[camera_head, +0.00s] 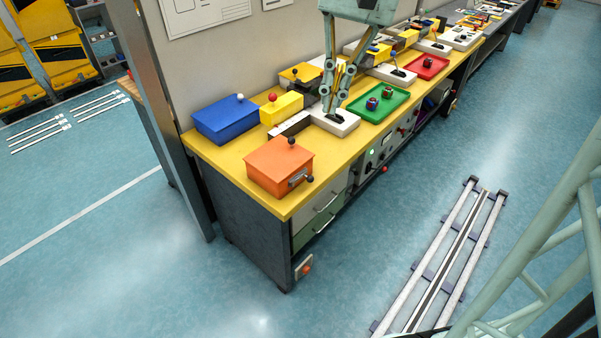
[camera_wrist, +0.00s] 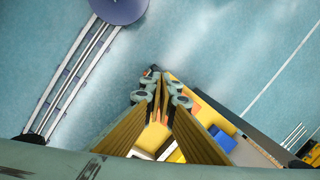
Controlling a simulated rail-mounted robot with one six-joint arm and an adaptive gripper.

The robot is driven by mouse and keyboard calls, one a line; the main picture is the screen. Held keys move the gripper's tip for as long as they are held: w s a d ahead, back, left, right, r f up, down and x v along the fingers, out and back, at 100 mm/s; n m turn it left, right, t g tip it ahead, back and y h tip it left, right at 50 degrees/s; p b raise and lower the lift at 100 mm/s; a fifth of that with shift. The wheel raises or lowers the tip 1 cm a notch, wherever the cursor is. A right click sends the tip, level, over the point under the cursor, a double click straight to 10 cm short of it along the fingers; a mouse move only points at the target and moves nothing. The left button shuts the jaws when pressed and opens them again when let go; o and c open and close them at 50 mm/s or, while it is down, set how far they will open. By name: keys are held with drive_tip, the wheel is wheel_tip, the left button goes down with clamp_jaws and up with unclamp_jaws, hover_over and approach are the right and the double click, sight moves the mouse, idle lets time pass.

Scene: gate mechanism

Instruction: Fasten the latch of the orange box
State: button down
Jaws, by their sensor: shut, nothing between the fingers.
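The orange box (camera_head: 275,156) stands at the near left corner of the yellow bench top with its lid down. A dark knob (camera_head: 291,140) is on its lid. The latch (camera_head: 297,178) is on its front face, a metal plate with a dark ball-ended lever (camera_head: 310,179) at its right. I cannot tell the latch's exact state. My gripper (camera_head: 333,106) points down behind and right of the orange box, apart from it, over a white-based lever unit. My gripper (camera_wrist: 160,96) looks shut and empty in the wrist view, where its fingers hide much of the bench.
A blue box (camera_head: 227,118) and a yellow block with a red knob (camera_head: 281,107) stand behind the orange box. A green tray (camera_head: 379,104) and red tray (camera_head: 427,67) lie farther right. The floor before the bench is open, with a rail (camera_head: 440,255) on it.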

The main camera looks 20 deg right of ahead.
sight(308, 177)
drive_tip(key=w+d+f+m+g+y, duration=0.1)
drive_tip(key=w+d+f+m, duration=0.1)
drive_tip(key=w+d+f, duration=0.35)
drive_tip(key=w+d+f+m+g+y, duration=0.1)
drive_tip(key=w+d+f+m+y, duration=0.15)
drive_tip(key=w+f, duration=0.6)
drive_tip(key=w+d+f+m, duration=0.1)
drive_tip(key=w+d+f, duration=0.2)
drive_tip(key=f, duration=0.2)
drive_tip(key=w+d+f+m+y, duration=0.1)
drive_tip(key=w+d+f, duration=0.1)
drive_tip(key=f, duration=0.4)
drive_tip(key=w+d+f+m+y, duration=0.1)
drive_tip(key=w+d+f+m, duration=0.1)
drive_tip(key=f, duration=0.4)
drive_tip(key=shift+w+d+b, duration=0.4)
drive_tip(key=shift+w+d, duration=0.4)
drive_tip(key=shift+d, duration=0.35)
drive_tip(key=shift+a+f, duration=0.1)
